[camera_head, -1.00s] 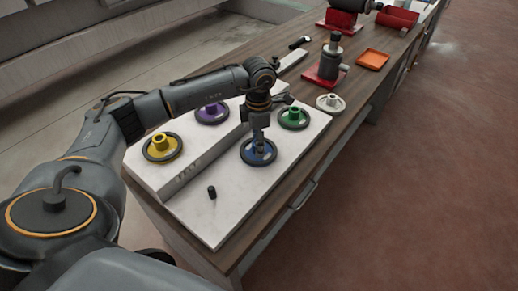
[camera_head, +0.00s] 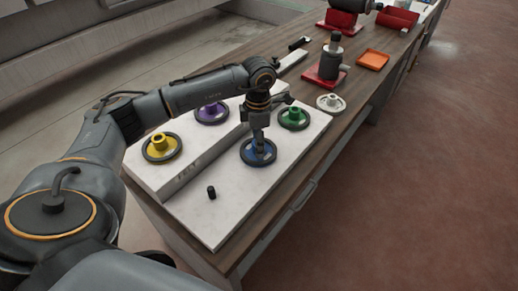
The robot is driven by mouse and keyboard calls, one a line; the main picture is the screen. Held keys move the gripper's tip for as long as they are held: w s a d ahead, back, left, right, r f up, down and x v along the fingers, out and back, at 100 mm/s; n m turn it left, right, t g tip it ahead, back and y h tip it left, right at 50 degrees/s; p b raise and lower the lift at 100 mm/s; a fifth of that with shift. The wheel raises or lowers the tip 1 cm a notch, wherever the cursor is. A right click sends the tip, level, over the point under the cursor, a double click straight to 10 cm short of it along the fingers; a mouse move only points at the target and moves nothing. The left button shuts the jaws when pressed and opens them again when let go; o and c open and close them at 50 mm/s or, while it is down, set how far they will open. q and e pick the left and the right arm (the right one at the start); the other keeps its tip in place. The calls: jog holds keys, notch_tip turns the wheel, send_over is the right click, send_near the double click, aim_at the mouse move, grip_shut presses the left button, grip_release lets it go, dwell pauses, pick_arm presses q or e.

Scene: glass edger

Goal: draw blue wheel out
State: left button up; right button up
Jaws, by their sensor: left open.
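The blue wheel (camera_head: 269,158) has a dark rim and lies on the lower step of the white stepped block (camera_head: 222,222). My left gripper (camera_head: 258,148) points down right over the hub of the blue wheel and hides most of it. Its jaws are open, and I cannot tell whether the fingers touch the hub. My right gripper is not in view.
A green wheel (camera_head: 294,118) lies close behind the blue one. Purple (camera_head: 212,114) and yellow (camera_head: 162,147) wheels sit on the raised step. A small black peg (camera_head: 211,192) stands in front. A pale wheel (camera_head: 330,103) and an orange tray (camera_head: 373,60) lie further back.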

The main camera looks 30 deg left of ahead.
pick_arm(q)
grip_shut()
jog(key=shift+r+p, duration=0.3)
jog(key=shift+r, duration=0.35)
dwell(0.5)
jog(key=shift+r+p, duration=1.75)
jog(key=shift+r, duration=1.15)
jog(key=shift+r+p, duration=1.1)
jog(key=shift+r, duration=0.9)
